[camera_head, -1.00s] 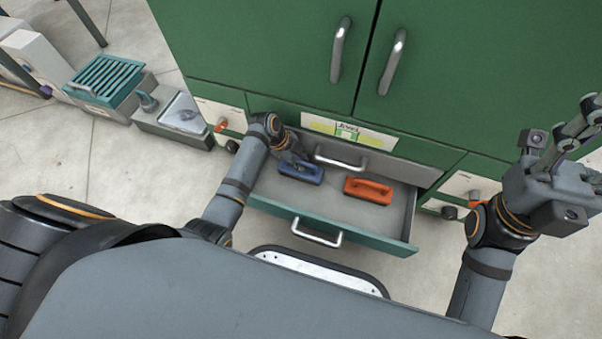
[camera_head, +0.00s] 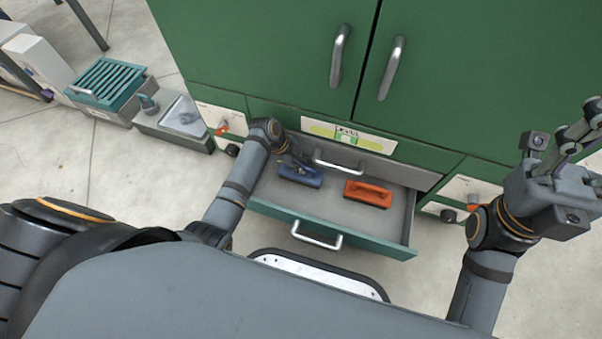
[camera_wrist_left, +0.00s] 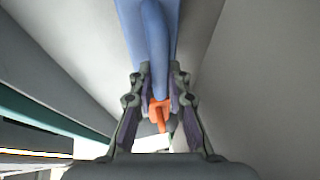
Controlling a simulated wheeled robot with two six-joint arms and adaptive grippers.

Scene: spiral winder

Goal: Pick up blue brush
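The blue brush (camera_head: 301,178) lies in the left part of the open drawer. In the left wrist view its blue handle (camera_wrist_left: 156,40) runs between my finger pads. My left gripper (camera_head: 297,164) reaches down over it from the left. In the left wrist view its fingertips (camera_wrist_left: 160,78) are drawn close in on both sides of the handle and look shut on it. The brush does not visibly stand clear of the drawer floor. My right gripper (camera_head: 580,125) is raised at the far right, empty, with its fingers apart.
An orange brush (camera_head: 368,194) lies to the right in the drawer (camera_head: 395,226); it also shows beyond my fingers (camera_wrist_left: 160,112). The drawer front has a metal handle (camera_head: 316,239). The green cabinet (camera_head: 270,50) rises behind. Bare drawer floor lies between and around the brushes.

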